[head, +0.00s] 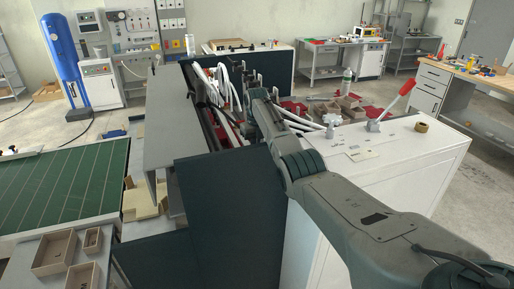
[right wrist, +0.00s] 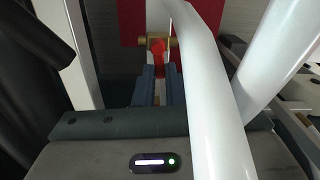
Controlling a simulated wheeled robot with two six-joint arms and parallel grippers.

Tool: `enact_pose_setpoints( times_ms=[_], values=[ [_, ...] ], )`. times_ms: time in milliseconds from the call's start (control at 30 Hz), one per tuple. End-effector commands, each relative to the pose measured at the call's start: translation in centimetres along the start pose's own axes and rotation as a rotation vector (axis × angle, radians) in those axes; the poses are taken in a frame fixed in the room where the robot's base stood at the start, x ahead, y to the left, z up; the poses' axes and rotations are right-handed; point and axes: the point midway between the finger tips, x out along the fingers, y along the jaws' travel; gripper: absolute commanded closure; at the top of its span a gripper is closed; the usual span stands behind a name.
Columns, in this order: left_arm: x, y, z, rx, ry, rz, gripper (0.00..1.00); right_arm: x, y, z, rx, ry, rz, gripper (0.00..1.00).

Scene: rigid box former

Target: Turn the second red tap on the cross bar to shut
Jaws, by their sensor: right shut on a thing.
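In the right wrist view, a small red tap (right wrist: 159,56) with a brass body (right wrist: 146,42) stands upright in front of a red panel. My right gripper (right wrist: 159,72) is shut on the red tap, with one dark blue-grey finger on each side of it. A white tube crosses in front and hides part of the right finger. I cannot tell from this view which tap in the row it is. In the head view, my right arm reaches into the machine, and its fingers and the taps cannot be made out there. My left gripper is not in view.
Thick white tubes (right wrist: 207,90) run close beside my right gripper. In the head view, a white cabinet (head: 400,150) with a red-handled lever (head: 400,92) stands under my right arm. A dark panel (head: 228,215) and a green-topped table (head: 65,185) lie to the left.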

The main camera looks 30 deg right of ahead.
Motion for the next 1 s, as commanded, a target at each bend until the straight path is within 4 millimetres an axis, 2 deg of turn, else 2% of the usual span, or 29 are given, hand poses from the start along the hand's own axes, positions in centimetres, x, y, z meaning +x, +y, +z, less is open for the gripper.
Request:
enact_pose_setpoints(
  times_ms=[33, 67, 167, 433, 567, 1000],
  values=[
    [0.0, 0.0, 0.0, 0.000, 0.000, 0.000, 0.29, -0.4, -0.1, 0.2, 0.000, -0.009, -0.001, 1.00],
    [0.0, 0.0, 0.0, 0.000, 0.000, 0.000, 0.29, -0.4, -0.1, 0.2, 0.000, -0.009, -0.001, 0.86],
    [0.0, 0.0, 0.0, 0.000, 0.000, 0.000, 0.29, -0.3, -0.1, 0.1, 0.000, -0.007, -0.001, 0.68],
    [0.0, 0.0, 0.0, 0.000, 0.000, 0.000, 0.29, -0.2, 0.0, 0.1, -0.001, -0.004, 0.000, 0.68],
    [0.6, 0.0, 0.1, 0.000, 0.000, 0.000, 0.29, -0.9, 0.0, 0.1, -0.001, -0.005, 0.000, 0.68],
    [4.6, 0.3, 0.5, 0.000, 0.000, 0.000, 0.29, -9.0, 0.0, 0.1, 0.000, -0.007, 0.000, 0.68]
  ],
)
